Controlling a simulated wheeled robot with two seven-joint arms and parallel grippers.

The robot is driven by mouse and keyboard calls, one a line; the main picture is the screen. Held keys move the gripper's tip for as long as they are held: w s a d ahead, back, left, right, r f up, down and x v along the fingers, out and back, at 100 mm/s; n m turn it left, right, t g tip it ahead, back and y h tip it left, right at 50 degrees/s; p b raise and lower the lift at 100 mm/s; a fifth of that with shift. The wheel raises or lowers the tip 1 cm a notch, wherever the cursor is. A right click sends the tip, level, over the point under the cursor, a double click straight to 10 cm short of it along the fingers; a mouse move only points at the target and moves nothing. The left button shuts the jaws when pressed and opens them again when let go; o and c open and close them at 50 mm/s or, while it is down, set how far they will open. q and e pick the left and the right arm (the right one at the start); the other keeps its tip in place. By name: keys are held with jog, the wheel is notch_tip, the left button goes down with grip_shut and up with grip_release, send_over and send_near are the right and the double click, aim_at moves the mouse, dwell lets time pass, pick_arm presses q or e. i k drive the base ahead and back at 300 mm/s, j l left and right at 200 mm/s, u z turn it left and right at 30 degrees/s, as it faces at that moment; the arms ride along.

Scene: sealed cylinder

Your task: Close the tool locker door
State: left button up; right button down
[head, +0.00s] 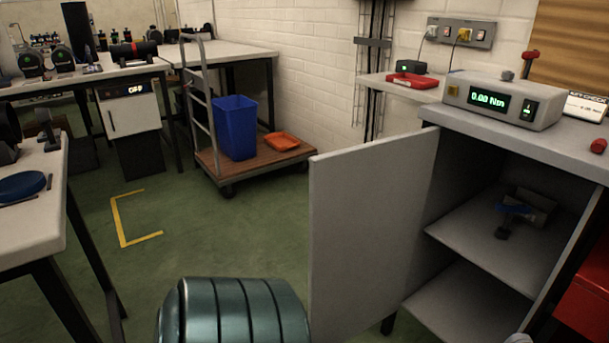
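The tool locker (510,148) is a grey cabinet under a worktop at the right of the head view. Its door (365,225) is a plain light grey panel and stands wide open. The door joins the left side of the opening and swings out toward me and to the left. Inside, a shelf (500,248) holds a small dark and blue tool (515,209) beside a grey block. Neither of my grippers can be made out in this view.
A dark teal ribbed shape rises at the bottom edge, left of the door; I cannot tell what it is. A trolley (207,160) with a blue bin (235,127) stands behind the door. A bench corner (35,225) is at left.

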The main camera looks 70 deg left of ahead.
aim_at(367, 200)
jog(key=k+j+u, duration=0.25)
jog(key=k+u, duration=0.15)
jog(key=k+j+u, duration=0.75)
jog(key=j, duration=0.25)
jog(key=i+j, duration=0.1)
jog(key=i, duration=0.35)
